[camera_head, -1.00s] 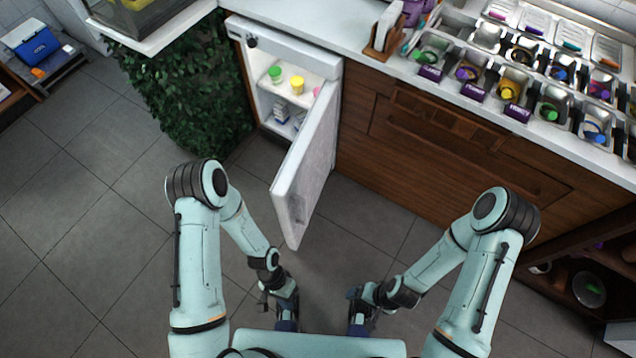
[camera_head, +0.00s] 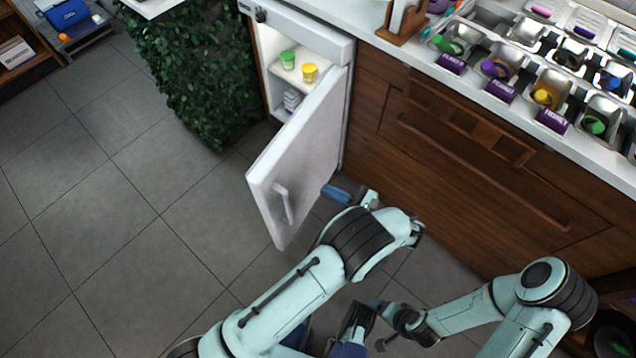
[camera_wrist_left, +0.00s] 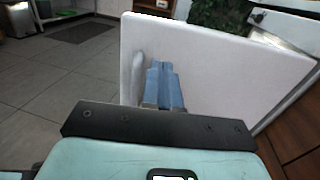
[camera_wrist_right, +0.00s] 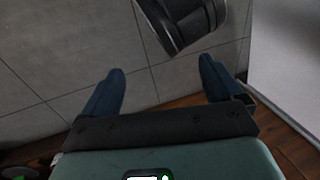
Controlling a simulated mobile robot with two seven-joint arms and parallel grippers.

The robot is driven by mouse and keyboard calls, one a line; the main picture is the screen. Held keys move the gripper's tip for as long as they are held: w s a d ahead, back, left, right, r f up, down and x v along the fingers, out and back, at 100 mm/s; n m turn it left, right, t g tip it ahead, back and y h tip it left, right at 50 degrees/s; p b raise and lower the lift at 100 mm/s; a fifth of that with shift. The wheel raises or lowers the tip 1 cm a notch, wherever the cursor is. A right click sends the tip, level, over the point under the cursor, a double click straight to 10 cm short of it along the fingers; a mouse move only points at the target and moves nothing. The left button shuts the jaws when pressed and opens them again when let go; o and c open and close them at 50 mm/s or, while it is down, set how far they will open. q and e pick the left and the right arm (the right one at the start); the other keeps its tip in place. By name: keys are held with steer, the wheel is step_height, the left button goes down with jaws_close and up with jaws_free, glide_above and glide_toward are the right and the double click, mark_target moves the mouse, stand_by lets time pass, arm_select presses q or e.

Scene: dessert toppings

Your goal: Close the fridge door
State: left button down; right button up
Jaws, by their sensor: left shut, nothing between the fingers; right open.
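The white fridge door (camera_head: 300,160) stands open, swung out toward me, with its handle (camera_head: 281,203) on the face toward my side. The open fridge (camera_head: 312,62) shows green and yellow tubs on its shelf. My left gripper (camera_head: 334,193) is shut and empty beside the door's outer face, at its right in the head view. In the left wrist view, its blue fingers (camera_wrist_left: 162,72) point at the door panel (camera_wrist_left: 225,70), right of the handle (camera_wrist_left: 138,75); I cannot tell whether they touch. My right gripper (camera_wrist_right: 160,85) is open and empty, low over the floor.
A wooden counter front (camera_head: 450,150) lies right of the fridge, with topping trays on top. A leafy green panel (camera_head: 195,75) stands left of the fridge. The tiled floor (camera_head: 110,200) left of the door is clear.

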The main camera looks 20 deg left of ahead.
mark_target(277, 167)
arm_select(q)
steer(key=a, duration=0.4)
steer(key=w+a, duration=0.1)
steer(key=a, duration=0.3)
steer(key=w+a+b, duration=0.1)
steer(key=a, duration=0.4)
steer(key=shift+w, duration=0.15)
